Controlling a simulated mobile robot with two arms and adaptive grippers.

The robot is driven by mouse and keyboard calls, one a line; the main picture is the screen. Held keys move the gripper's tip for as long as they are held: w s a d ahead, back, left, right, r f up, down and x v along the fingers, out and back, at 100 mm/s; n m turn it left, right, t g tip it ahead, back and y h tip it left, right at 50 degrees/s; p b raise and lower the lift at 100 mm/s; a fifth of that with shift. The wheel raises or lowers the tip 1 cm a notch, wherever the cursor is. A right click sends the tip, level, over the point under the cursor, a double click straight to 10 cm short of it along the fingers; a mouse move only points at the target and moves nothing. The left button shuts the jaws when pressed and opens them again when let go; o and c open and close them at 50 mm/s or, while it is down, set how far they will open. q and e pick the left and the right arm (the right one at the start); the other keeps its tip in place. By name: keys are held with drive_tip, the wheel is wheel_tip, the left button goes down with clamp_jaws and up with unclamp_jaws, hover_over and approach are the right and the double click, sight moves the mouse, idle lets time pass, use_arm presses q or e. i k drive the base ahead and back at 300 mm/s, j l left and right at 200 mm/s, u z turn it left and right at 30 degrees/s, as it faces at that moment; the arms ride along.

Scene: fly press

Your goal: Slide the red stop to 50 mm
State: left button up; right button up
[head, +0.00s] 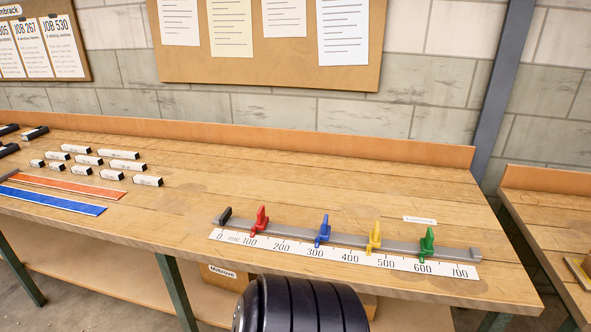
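The red stop (261,220) stands upright on a grey rail (290,232) on the wooden bench, near the rail's left end. A white scale (334,255) runs along the front of the rail, marked from 0 at the left to past 600 at the right. The red stop's foot sits close to the 100 label, right of the 0. A blue stop (323,229) is near 300, a yellow stop (374,236) between 400 and 500, and a green stop (427,242) near 600. Neither of my grippers shows in the head view.
A dark end block (223,216) closes the rail's left end. A small label (419,220) lies behind the rail. At the left are several labelled blocks (124,166), an orange strip (68,185) and a blue strip (50,200). The bench between them and the rail is clear.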

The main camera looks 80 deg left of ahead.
sight(261, 223)
drive_tip(key=k+u, duration=0.1)
drive_tip(key=u, duration=2.8)
